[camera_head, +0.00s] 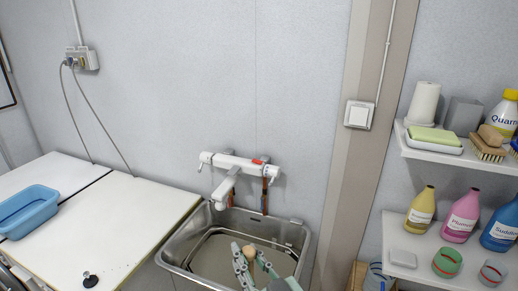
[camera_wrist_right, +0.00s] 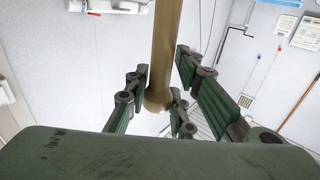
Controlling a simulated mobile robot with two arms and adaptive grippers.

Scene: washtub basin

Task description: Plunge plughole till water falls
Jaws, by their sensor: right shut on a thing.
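The metal basin (camera_head: 176,246) stands below the wall tap (camera_head: 236,164). My right gripper (camera_head: 254,268) reaches over the basin from the bottom edge. It is shut around a wooden handle, whose rounded tip (camera_head: 249,250) shows between the fingers. In the right wrist view the handle (camera_wrist_right: 165,45) stands between the green-padded fingers of the gripper (camera_wrist_right: 158,98). The handle's lower end and the plughole are hidden. I cannot clearly tell the water level in the basin. My left gripper is not in view.
A white worktop (camera_head: 135,215) lies left of the basin, with a blue tub (camera_head: 28,212) and a small black object (camera_head: 90,280). Shelves (camera_head: 432,153) with bottles, a sponge and brushes are at the right, beyond a wall post (camera_head: 352,150).

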